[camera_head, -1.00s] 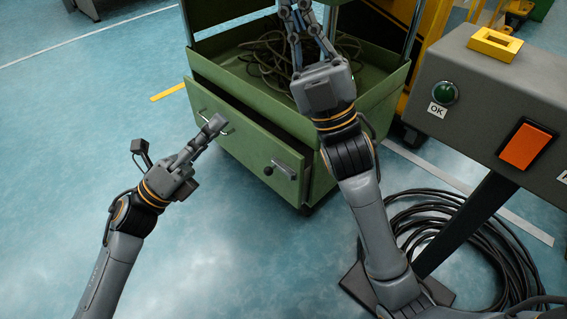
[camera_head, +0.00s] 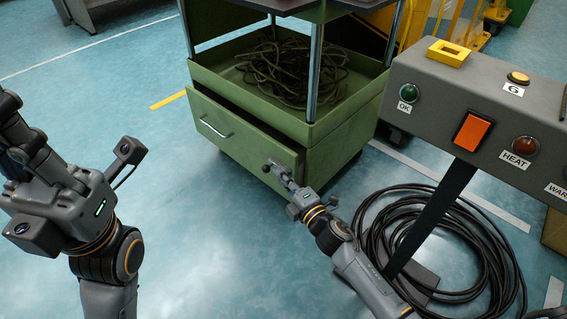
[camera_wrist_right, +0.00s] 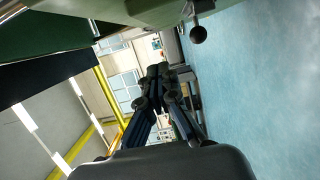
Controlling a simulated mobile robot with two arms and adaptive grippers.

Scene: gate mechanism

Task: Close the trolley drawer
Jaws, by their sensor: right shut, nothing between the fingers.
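The green trolley (camera_head: 345,140) stands in the upper middle of the head view. Its drawer (camera_head: 235,142) is partly open, with a dark gap behind the top of its front. A bar handle (camera_head: 216,128) is on the left of the front. My right gripper (camera_head: 278,168) is shut and empty at the right end of the front; I cannot tell whether it touches. In the right wrist view its fingers (camera_wrist_right: 155,75) are together, with a dark round knob (camera_wrist_right: 198,34) above right. My left gripper (camera_head: 12,115) is raised at the left, away from the drawer, its fingertips unclear.
Coiled cable (camera_head: 285,72) lies in the trolley's tray. A grey control panel (camera_head: 440,85) on a dark post stands at right. Black cable loops (camera_head: 485,255) lie on the floor beside it. The blue floor left of the trolley is clear.

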